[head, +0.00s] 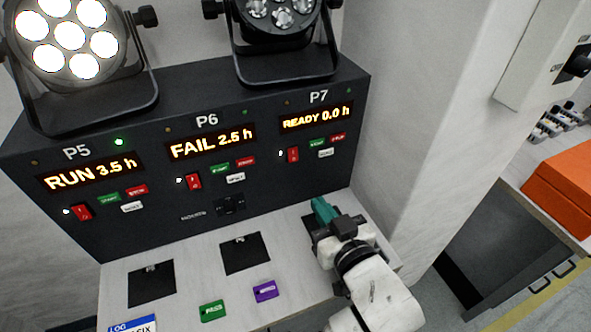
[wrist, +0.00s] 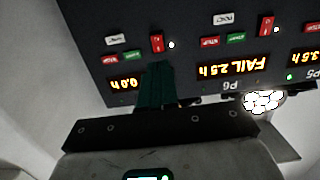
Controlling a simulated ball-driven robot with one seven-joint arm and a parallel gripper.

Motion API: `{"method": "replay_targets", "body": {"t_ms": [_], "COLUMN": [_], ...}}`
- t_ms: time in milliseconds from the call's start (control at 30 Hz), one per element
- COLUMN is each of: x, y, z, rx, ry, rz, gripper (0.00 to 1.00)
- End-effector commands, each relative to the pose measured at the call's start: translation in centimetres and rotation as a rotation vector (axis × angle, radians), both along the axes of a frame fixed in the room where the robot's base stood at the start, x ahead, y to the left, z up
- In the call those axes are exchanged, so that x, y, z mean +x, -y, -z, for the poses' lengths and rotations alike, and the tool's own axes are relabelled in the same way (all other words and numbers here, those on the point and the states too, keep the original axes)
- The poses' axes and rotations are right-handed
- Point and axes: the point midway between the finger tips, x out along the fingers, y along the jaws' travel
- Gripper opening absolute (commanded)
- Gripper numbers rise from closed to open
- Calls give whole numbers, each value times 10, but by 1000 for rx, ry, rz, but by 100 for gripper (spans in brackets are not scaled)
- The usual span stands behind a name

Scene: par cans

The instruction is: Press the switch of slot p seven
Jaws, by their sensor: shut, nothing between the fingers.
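The slot P7 section is at the right of the dark panel in the head view, with a display (head: 316,117) reading READY 0.0 h. Its red rocker switch (head: 293,154) sits below the display, beside a small white light. In the upside-down wrist view the same switch (wrist: 157,43) shows just beyond my fingertips. Green START (head: 317,143), red STOP (head: 338,136) and white RESET (head: 325,153) buttons are next to it. My gripper (head: 321,206), with teal fingers, is shut and empty, in front of and below the P7 controls; it shows in the wrist view (wrist: 156,68).
Slots P6, with display (head: 210,142) reading FAIL 2.5 h, and P5, with display (head: 87,172) reading RUN 3.5 h, have similar switches. A lit par can (head: 70,45) and an unlit one (head: 283,14) stand on top. A white pillar (head: 415,130) bounds the right.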

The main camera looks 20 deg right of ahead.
Motion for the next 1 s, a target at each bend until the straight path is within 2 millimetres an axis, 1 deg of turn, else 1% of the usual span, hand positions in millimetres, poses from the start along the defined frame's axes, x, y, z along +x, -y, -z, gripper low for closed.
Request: {"method": "replay_targets", "body": {"t_ms": [167, 500, 600, 800, 1000], "x": [28, 94, 109, 128, 132], "y": [1, 1, 0, 0, 0], "z": [1, 11, 13, 17, 18], "rx": [0, -1, -1, 0, 1], "ry": [1, 1, 0, 0, 0], "rz": [1, 1, 1, 1, 0], "gripper": [0, 0, 0, 0, 0]}}
